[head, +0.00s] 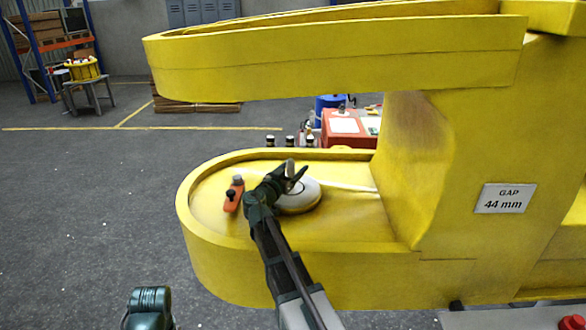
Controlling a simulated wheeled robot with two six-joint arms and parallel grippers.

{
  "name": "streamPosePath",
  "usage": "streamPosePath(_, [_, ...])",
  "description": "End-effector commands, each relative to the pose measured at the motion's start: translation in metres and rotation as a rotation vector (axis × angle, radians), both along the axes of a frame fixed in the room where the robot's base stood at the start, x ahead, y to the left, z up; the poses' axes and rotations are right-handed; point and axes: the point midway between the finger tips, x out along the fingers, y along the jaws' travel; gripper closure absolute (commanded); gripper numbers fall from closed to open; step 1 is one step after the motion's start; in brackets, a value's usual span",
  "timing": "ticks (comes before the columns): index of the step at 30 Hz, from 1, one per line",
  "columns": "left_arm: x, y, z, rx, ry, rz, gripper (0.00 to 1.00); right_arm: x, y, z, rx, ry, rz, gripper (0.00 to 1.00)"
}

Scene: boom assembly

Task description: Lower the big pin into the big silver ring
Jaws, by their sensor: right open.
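The big silver ring (307,194) looks like a pale round disc on a raised yellow seat, on the lower arm of the yellow boom (350,220). My right gripper (296,173) is open just above the ring's far left side and covers part of it. I cannot tell whether it touches the ring. I cannot make out the big pin clearly; the gripper may hide it. My left gripper is not in view; only a teal part of my own arm shows at the bottom left.
An orange block with a dark knob (233,194) lies left of the ring on the lower boom arm. The upper boom arm (330,55) overhangs the space above. A sign (503,198) reads "GAP 44 mm". A red box (348,128) stands behind. The floor left is clear.

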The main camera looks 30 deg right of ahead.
Motion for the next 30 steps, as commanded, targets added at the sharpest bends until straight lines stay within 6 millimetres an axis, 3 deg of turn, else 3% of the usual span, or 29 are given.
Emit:
streamPosePath(1, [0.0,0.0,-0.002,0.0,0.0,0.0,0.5,0.006,-0.008,-0.001,0.001,-0.003,-0.007,0.3])
streamPosePath(5, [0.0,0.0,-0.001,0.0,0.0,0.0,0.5,0.001,-0.001,0.0,0.0,-0.004,-0.005,0.3])
streamPosePath(21, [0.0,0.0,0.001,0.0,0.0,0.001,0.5,-0.07,0.1,0.0,-0.002,-0.004,0.006,0.3])
streamPosePath(30, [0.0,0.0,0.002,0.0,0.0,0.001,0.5,-0.086,0.126,0.001,-0.003,-0.004,0.004,0.3])
